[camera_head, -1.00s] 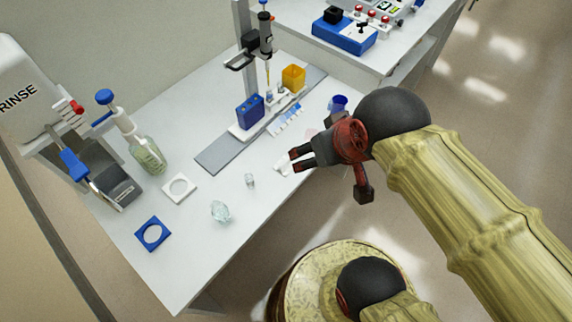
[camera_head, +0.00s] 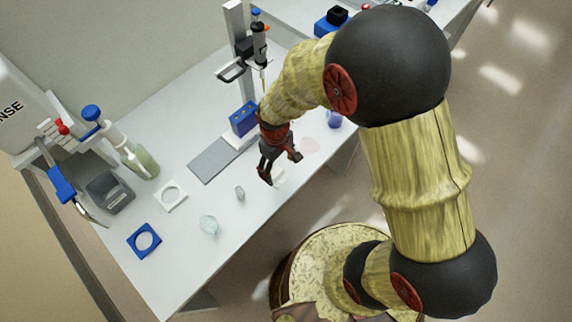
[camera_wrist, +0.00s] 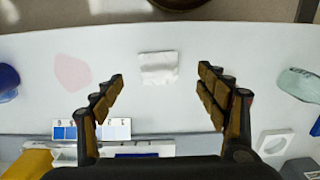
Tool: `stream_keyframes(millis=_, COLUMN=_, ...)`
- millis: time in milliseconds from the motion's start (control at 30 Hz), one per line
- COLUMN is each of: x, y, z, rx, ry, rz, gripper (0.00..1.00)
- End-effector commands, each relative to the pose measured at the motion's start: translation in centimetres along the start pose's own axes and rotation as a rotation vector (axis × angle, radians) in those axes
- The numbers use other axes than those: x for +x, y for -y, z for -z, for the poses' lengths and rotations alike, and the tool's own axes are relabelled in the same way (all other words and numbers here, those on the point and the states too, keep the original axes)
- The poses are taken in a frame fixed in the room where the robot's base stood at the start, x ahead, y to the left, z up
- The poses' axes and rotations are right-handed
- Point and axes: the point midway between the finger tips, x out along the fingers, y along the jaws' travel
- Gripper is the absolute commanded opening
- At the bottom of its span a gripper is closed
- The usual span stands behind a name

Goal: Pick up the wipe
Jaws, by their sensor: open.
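The wipe (camera_wrist: 158,68) is a small white, slightly creased square lying flat on the white bench. In the wrist view it lies between and just beyond my open fingertips. In the head view it is a faint white patch (camera_head: 280,180) beneath my gripper (camera_head: 281,171), partly hidden by the fingers. My gripper (camera_wrist: 161,78) is open and empty, pointing down above the bench. I cannot tell its exact height over the wipe.
A pink patch (camera_wrist: 72,72) and a blue cup (camera_wrist: 8,80) lie to one side. A crumpled clear object (camera_head: 209,225), a small vial (camera_head: 239,193), a white holed plate (camera_head: 171,195) and a blue one (camera_head: 145,240) lie left. The pipette stand (camera_head: 237,60) rises behind.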

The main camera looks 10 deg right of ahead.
Motion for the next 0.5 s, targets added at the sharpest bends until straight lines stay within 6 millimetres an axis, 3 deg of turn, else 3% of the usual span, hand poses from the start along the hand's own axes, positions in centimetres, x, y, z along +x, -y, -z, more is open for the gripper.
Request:
stream_keyframes(millis=100, x=-0.2, y=-0.4, z=1.1, rx=-0.048, ry=-0.039, rz=-0.013, gripper=0.74)
stream_keyframes(millis=500, x=3.1, y=-0.4, z=1.1, rx=-0.057, ry=-0.039, rz=-0.014, gripper=0.74)
